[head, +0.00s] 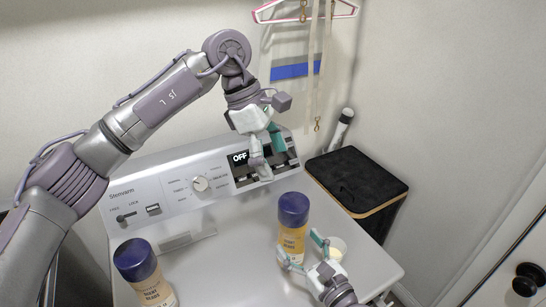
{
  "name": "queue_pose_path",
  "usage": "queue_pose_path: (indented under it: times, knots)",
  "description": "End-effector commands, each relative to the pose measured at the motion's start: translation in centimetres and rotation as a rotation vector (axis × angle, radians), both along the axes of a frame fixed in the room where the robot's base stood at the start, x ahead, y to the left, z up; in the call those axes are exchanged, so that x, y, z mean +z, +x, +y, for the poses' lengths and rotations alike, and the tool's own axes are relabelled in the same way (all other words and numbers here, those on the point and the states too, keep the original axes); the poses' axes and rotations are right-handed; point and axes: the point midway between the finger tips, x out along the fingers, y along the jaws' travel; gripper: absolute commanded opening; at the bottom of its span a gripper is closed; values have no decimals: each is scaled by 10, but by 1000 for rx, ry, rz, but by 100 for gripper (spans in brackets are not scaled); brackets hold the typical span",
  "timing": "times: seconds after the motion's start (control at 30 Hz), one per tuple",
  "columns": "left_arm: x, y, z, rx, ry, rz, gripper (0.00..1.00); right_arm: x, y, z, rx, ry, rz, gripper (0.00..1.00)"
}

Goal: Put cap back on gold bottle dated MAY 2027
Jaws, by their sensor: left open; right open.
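A gold bottle (291,241) with a dark blue top (293,206) stands upright on the washer top, right of centre. A paler tan bottle (151,288), also with a dark blue top (135,257), stands at the front left. Their labels are too small to read a date. My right gripper (302,252) is open, low in front of the gold bottle, with its fingers close to the bottle's lower right; contact cannot be told. My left gripper (262,155) is open and raised before the control panel, away from both bottles.
The washer's control panel (178,190) with a knob runs along the back. A black-topped bin (356,177) stands right of the washer. The washer top between the bottles is clear.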

Motion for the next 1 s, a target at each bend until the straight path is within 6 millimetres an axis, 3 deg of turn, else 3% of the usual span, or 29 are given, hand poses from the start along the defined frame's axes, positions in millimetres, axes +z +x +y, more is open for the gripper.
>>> queue_pose_path:
  times: [0.2, 0.4, 1.0]
  knots:
    - [0, 0, 0, 0, 0, 0, 90, -2, -41, -28, 0, -4, 4, 84]
    - [0, 0, 0, 0, 0, 0, 90, -1, -64, -44, 0, -3, 2, 84]
    - [0, 0, 0, 0, 0, 0, 90, 0, -71, -49, 0, -1, 1, 84]
